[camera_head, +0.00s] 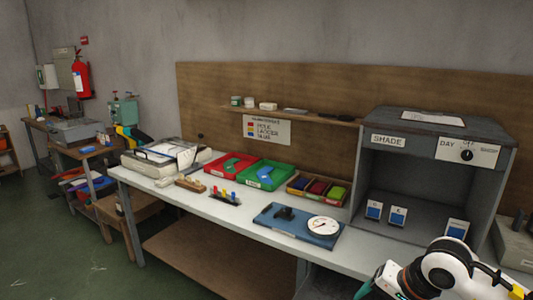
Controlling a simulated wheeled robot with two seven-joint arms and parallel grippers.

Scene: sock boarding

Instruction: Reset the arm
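My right arm (445,268) comes in at the bottom right corner, with a white and black joint and a teal part showing. It is in front of the grey booth and the table's right end. No fingers of my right gripper show, so what it holds is hidden.
The long white table (180,198) bears a red tray (212,167), a green tray (285,178), a divided box (296,188), a blue board (268,220) with a white dial (323,226), and a grey booth (365,170) holding blue-and-white cards. Its front left edge is clear.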

